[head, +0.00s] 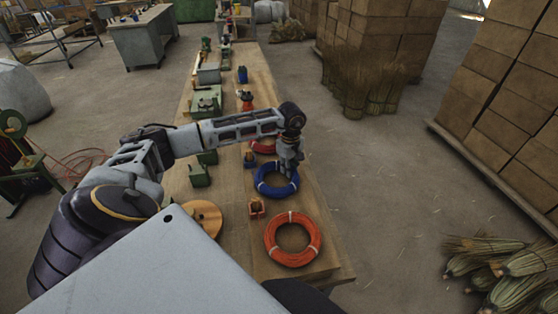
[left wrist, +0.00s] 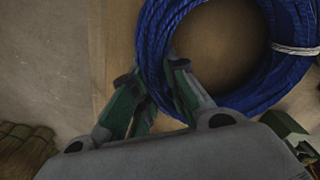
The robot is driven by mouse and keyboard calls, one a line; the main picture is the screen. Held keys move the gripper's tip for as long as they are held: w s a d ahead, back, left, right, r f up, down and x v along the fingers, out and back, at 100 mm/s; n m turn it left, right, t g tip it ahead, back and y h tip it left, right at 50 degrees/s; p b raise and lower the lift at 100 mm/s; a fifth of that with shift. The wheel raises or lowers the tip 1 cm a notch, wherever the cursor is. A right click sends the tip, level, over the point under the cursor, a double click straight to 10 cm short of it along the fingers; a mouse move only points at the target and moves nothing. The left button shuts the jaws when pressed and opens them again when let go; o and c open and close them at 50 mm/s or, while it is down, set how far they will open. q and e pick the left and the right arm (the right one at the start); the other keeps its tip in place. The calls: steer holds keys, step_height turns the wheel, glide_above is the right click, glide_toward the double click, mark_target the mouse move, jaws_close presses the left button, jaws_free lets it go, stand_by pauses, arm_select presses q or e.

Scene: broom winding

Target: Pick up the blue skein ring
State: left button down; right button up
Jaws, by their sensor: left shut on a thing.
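The blue skein ring (head: 277,190) is a coil of blue cord with pale ties, near the right edge of the long wooden table (head: 312,205). My left gripper (head: 290,172) points down at the coil's far right side. In the left wrist view the blue skein ring (left wrist: 152,45) fills the upper right, and my left gripper (left wrist: 155,105) has its fingers on either side of the coil's strand, shut on it. I cannot tell whether the ring is lifted off the table. My right gripper is not in view.
An orange skein ring (head: 293,238) lies nearer on the table, and a red ring (head: 262,146) lies just beyond the blue one. Stacked boxes (head: 495,85) stand on the right.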

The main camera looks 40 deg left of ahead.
arm_select(q)
steer(key=shift+r, duration=0.1)
steer(key=shift+r, duration=0.75)
step_height(320, 180, up, 8)
steer(key=shift+f+b, duration=0.15)
steer(key=shift+b, duration=0.55)
steer(key=shift+r, duration=0.35)
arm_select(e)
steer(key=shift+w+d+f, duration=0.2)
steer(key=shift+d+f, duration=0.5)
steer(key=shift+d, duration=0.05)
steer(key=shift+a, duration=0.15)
